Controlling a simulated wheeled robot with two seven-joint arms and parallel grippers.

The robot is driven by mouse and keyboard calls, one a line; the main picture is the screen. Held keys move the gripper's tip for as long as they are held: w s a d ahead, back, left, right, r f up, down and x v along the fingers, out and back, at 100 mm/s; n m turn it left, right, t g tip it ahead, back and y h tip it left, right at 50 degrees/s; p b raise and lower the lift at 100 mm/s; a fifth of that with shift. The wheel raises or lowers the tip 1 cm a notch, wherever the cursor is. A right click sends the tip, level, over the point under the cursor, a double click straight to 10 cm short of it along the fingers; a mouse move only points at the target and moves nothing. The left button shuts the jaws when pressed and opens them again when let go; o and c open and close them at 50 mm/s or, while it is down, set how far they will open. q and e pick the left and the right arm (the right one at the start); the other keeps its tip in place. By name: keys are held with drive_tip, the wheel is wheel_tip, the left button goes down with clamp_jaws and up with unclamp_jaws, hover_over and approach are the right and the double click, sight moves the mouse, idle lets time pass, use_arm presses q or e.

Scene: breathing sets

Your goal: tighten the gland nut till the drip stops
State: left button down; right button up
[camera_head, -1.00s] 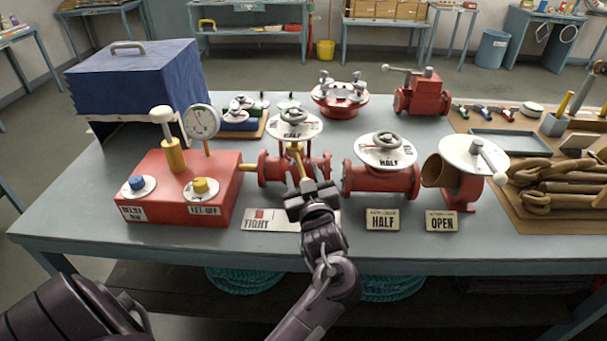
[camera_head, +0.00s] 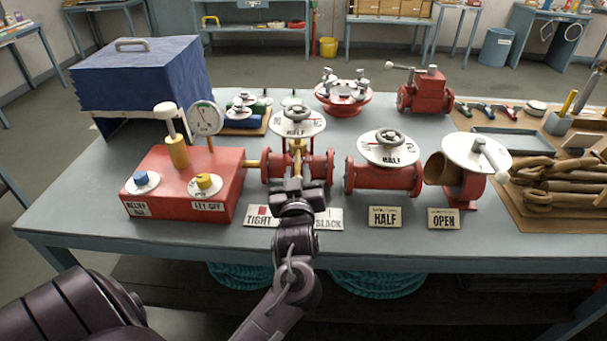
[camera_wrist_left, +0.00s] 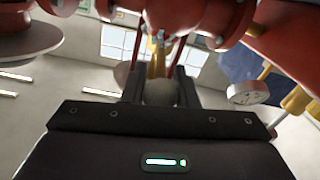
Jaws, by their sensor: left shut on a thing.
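The left red valve (camera_head: 272,166) stands on the bench with a handwheel and a white dial (camera_head: 297,123) reading HALF. A brass-coloured bar (camera_head: 297,158) comes from the gland area below the dial toward me. My left gripper (camera_head: 296,186) is shut on the near end of this bar, in front of the valve. In the wrist view the brass bar (camera_wrist_left: 157,64) runs between the fingers, with a dull rounded end near the palm. The gland nut is too small to make out, and I see no drip. A TIGHT–SLACK plate (camera_head: 329,218) lies below, partly covered by my gripper. My right gripper is out of view.
A red pump box (camera_head: 182,180) with a gauge (camera_head: 205,119) stands close on the left. A second valve (camera_head: 383,178) and an elbow valve (camera_head: 470,190) stand to the right. HALF (camera_head: 384,217) and OPEN (camera_head: 443,219) plates lie along the front edge.

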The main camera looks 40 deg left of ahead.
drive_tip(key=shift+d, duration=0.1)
use_arm(q)
drive_tip(key=c, duration=1.5)
unclamp_jaws()
drive_tip(key=shift+a, duration=0.1)
drive_tip(key=o, duration=0.3)
drive_tip(key=shift+w+a+f, duration=0.1)
drive_tip(key=shift+o, duration=0.2)
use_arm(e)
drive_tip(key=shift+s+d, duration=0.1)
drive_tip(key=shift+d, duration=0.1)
use_arm(q)
drive_tip(key=b+v, duration=0.2)
drive_tip(key=v, duration=0.6)
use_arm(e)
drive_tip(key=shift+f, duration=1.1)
